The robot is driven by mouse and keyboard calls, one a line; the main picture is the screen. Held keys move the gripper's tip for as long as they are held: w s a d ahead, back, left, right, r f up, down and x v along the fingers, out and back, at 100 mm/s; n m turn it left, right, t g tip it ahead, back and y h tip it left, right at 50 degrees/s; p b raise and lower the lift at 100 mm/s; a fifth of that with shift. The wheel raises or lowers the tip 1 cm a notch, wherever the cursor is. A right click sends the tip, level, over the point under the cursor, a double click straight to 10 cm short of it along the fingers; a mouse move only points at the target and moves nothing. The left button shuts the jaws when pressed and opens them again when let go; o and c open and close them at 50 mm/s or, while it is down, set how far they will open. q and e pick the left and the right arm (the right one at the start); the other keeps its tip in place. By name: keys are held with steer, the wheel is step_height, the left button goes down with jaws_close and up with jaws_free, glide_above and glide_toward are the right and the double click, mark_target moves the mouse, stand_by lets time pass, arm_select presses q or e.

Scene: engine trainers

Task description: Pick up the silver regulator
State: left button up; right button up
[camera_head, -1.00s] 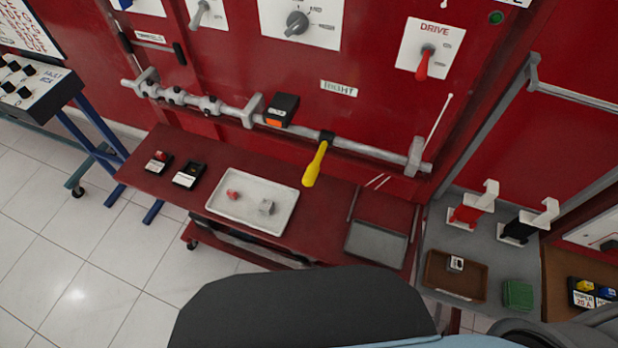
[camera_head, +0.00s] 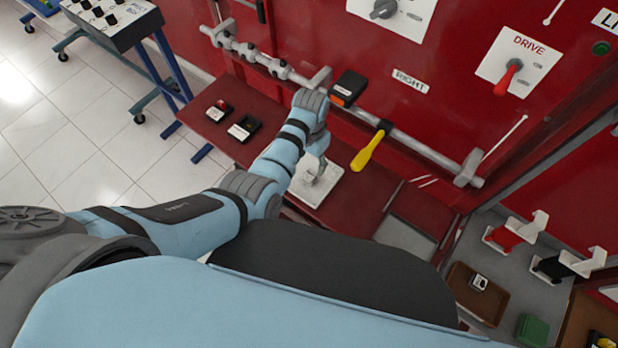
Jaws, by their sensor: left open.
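My left arm reaches from the left over the white tray (camera_head: 337,192) on the red bench. My left gripper (camera_head: 318,180) points down at the tray and is open. The silver regulator, a small silver-grey block that lay in the right part of the tray earlier, cannot be made out now; my gripper and arm cover much of the tray. I cannot tell whether the fingers are around it or beside it. My right gripper is not in view.
A rail with a yellow handle (camera_head: 368,152) and a black-orange box (camera_head: 347,88) runs behind the tray. Two small black holders (camera_head: 243,127) stand left on the red bench (camera_head: 265,108). A grey tray (camera_head: 403,238) lies to the right, a brown tray (camera_head: 478,293) further right.

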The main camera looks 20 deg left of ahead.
mark_target(309, 176)
arm_select(q)
steer(key=f, duration=0.2)
steer(key=f+b, duration=0.1)
steer(key=f, duration=0.1)
steer(key=f+b, duration=0.1)
steer(key=f, duration=0.2)
steer(key=shift+s, duration=0.3)
steer(key=shift+r, duration=0.1)
jaws_close()
